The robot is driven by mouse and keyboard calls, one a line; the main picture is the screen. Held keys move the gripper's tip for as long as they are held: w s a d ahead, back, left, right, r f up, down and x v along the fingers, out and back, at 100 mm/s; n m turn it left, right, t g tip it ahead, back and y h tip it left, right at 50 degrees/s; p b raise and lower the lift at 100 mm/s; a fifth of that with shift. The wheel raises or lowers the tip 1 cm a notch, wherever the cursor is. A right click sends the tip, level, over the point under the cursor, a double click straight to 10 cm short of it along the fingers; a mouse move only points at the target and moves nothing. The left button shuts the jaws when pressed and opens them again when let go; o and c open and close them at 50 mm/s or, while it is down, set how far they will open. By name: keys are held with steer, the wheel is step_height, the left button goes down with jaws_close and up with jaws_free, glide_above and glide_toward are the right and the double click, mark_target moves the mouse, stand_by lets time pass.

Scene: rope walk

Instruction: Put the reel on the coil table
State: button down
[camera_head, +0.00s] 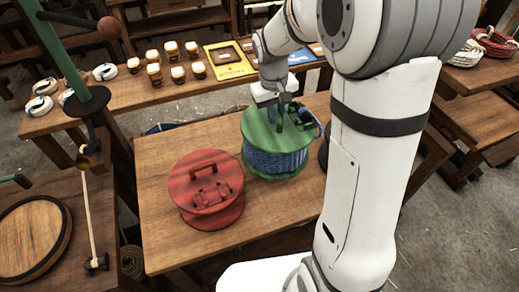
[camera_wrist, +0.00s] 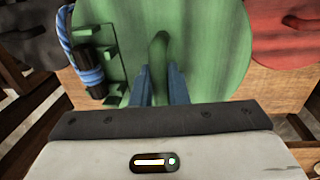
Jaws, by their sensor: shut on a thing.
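A green reel (camera_head: 258,137) wound with blue rope is at the far middle of a wooden table (camera_head: 168,245). My gripper (camera_head: 281,112) comes down on it from above and is shut on the handle of its top disc. In the wrist view the fingers (camera_wrist: 160,82) close on the green handle, over the green disc (camera_wrist: 215,50). I cannot tell whether the reel rests on the table or is just above it. A red reel (camera_head: 203,181) with a handle and no visible rope stands to its left. I cannot tell which table is the coil table.
At left stand a green post (camera_head: 60,55) and a table with a round wooden lid (camera_head: 34,240). Coiled ropes (camera_head: 492,42) lie at right. The table's front is clear.

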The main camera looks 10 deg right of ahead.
steer(key=shift+w+a, duration=0.1)
steer(key=shift+w, duration=0.05)
step_height(320, 180, down, 5)
steer(key=shift+w+a+r+p, duration=0.1)
steer(key=shift+p, duration=0.2)
steer(key=shift+f, duration=2.5)
steer(key=c, duration=1.4)
jaws_free()
